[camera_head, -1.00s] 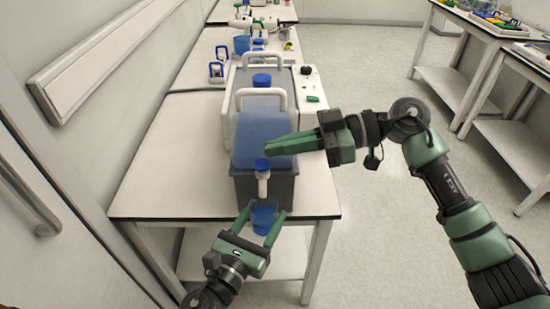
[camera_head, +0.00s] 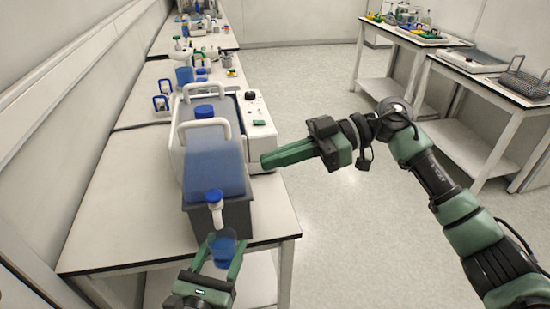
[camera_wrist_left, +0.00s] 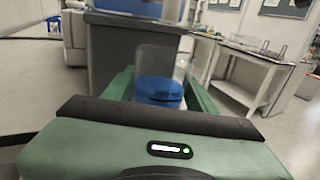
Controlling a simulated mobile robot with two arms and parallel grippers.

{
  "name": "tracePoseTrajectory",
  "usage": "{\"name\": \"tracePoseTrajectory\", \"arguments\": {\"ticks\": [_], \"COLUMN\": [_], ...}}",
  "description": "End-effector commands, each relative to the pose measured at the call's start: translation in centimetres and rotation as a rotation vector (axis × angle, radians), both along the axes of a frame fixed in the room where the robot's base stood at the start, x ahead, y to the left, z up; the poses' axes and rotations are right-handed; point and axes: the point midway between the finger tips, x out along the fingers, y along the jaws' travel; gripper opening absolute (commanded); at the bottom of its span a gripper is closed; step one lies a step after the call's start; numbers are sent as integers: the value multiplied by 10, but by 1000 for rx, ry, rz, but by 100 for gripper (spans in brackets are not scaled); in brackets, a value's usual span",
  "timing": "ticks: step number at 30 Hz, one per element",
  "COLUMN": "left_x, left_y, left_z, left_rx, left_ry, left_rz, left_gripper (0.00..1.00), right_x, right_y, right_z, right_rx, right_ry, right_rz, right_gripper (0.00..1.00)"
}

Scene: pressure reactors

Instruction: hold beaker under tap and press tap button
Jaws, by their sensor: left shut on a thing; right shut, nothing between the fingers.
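The blue water container (camera_head: 212,165) stands on a dark grey stand (camera_head: 236,215) near the table's front end. Its white tap (camera_head: 217,212) with a blue button (camera_head: 214,195) faces me. My left gripper (camera_head: 222,255) is shut on a clear beaker (camera_head: 225,243) with blue in it, just below and slightly right of the tap's spout. The beaker also shows upright between the fingers in the left wrist view (camera_wrist_left: 160,88). My right gripper (camera_head: 264,160) is shut and empty, to the right of the container, above and right of the tap button.
A white device (camera_head: 260,130) with a knob stands right behind the container. More tables with lab items (camera_head: 190,75) run along the left wall. The tabletop (camera_head: 110,215) left of the container is bare. Side benches (camera_head: 490,85) stand at the right across open floor.

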Motion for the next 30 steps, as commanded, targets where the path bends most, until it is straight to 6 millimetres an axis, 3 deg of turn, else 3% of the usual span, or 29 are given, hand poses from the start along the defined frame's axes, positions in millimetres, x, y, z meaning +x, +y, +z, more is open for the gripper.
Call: {"name": "tracePoseTrajectory", "arguments": {"ticks": [30], "left_x": [-60], "left_y": [-17], "left_z": [-1], "left_rx": [-2], "left_ry": [0], "left_rz": [0], "left_gripper": [7], "right_x": [0], "right_y": [0], "right_z": [-24], "right_rx": [0], "right_ry": [0], "right_rz": [0], "right_gripper": [0]}}
